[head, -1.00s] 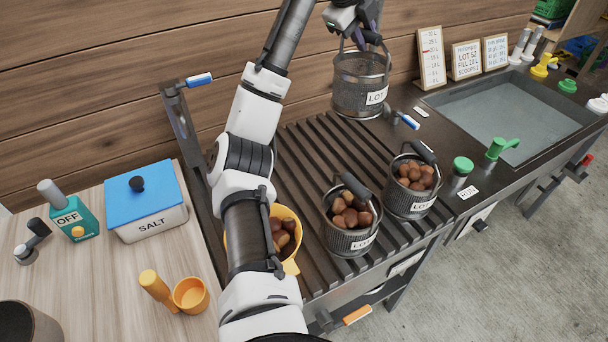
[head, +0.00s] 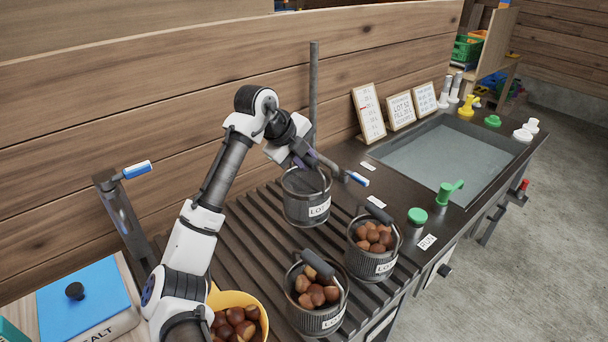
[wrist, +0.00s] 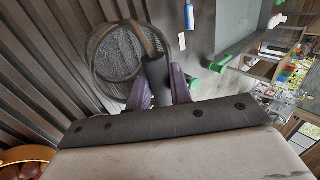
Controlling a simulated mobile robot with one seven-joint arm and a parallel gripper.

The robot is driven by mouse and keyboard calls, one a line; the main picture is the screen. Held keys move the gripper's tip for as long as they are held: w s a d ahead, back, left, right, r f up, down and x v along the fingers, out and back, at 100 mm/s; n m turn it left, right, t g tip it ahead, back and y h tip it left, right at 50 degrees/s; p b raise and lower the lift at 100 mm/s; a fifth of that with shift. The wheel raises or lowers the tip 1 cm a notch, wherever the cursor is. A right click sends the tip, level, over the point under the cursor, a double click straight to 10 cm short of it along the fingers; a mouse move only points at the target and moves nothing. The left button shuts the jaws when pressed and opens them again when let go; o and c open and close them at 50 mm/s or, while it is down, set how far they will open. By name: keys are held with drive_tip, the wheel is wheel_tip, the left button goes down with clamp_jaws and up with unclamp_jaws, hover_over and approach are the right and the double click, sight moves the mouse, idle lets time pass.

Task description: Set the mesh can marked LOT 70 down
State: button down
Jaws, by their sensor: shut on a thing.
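A dark mesh can (head: 306,208) hangs upright from my gripper (head: 298,160), at the back right of the slatted rack (head: 238,256). Its label starts with "LO"; the number cannot be read. In the wrist view the purple fingers of my gripper (wrist: 160,88) are closed on the can's handle, and the mesh can (wrist: 112,62) looks empty inside. The can's base is close to the slats; I cannot tell whether it touches them.
Two similar cans full of chestnuts, a front one (head: 317,318) and a right one (head: 371,262), stand on the rack. A yellow container (head: 228,296) of chestnuts is at front left. A blue-tipped lever (head: 355,178) is close right of the held can. Slats left of it are bare.

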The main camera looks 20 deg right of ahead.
sight(305, 177)
drive_tip(key=shift+f+p, duration=0.5)
drive_tip(key=shift+f, duration=2.2)
drive_tip(key=shift+f, duration=0.2)
drive_tip(key=c, duration=1.3)
unclamp_jaws()
drive_tip(key=shift+o, duration=0.2)
drive_tip(key=shift+r, duration=0.15)
drive_tip(key=b+v, duration=0.3)
drive_tip(key=v, duration=0.9)
drive_tip(key=shift+a, duration=0.1)
